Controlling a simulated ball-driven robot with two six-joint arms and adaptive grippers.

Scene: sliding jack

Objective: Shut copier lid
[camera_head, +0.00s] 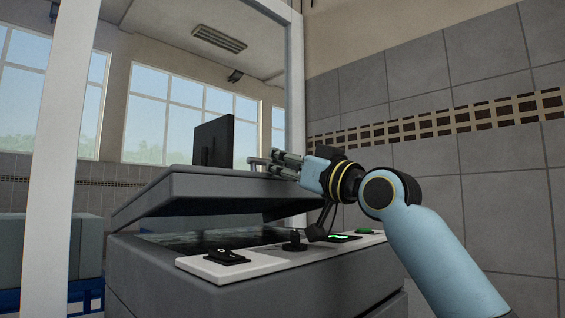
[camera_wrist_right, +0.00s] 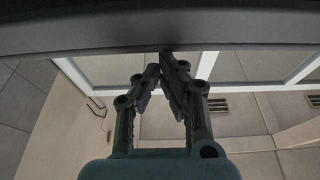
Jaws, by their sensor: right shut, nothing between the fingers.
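The copier stands in the middle of the head view, with a dark grey body (camera_head: 250,292). Its thick grey lid (camera_head: 190,190) is part open and tilted, with a gap above the dark scanning glass (camera_head: 205,240). My right gripper (camera_head: 254,163) reaches in from the right at the lid's upper right side. Its fingers are shut and empty. In the wrist view my right gripper (camera_wrist_right: 161,66) has its fingertips close to the edge of the lid (camera_wrist_right: 150,30), the dark band across the top. I cannot tell whether they touch. My left gripper is in no view.
A white control panel (camera_head: 265,262) with a black switch, a dark knob and green-lit parts runs along the copier's front. A dark upright screen (camera_head: 214,142) stands behind the lid. A white post (camera_head: 62,160) is at the left, a tiled wall (camera_head: 480,190) at the right.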

